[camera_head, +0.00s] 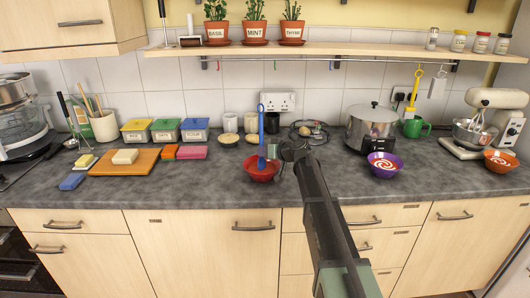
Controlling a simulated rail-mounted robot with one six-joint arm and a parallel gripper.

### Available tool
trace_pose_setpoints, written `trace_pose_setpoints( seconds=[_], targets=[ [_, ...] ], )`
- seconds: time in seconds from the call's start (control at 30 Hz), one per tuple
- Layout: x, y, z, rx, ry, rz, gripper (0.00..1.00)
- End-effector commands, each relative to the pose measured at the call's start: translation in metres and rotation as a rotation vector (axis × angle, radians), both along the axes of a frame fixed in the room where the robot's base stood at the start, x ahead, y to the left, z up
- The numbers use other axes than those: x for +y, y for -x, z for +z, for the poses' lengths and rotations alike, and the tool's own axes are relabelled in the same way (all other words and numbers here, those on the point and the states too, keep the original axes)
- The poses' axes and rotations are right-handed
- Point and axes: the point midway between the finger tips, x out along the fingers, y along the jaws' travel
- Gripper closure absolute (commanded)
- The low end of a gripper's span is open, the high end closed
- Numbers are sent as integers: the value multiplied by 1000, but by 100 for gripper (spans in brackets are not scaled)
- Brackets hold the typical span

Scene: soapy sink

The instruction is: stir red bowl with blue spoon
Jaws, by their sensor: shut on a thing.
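The red bowl (261,174) stands on the grey counter near the middle of the picture. The blue spoon (261,138) is upright above the bowl, with a ring at its top end and its lower end down at the bowl. My gripper (269,150) reaches in from the right and is shut on the blue spoon. The spoon's lowest part and the bowl's contents are hard to make out at this size.
A purple bowl (384,165) and a steel pot (370,130) stand to the right, with a stand mixer (495,120) and an orange bowl (500,161) beyond. A wooden board (124,162) lies left. Cups (230,122) stand behind. The front counter strip is mostly clear.

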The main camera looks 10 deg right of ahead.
Motion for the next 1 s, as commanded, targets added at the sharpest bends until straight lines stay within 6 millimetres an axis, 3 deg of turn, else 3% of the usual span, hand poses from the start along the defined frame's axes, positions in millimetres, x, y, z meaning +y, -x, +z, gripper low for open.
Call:
trace_pose_setpoints(
  seconds=[0.7, 1.0],
  targets=[
    [-5, -30, 59, 0, 0, 0, 100],
    [-5, -32, 59, 0, 0, 0, 100]
  ],
)
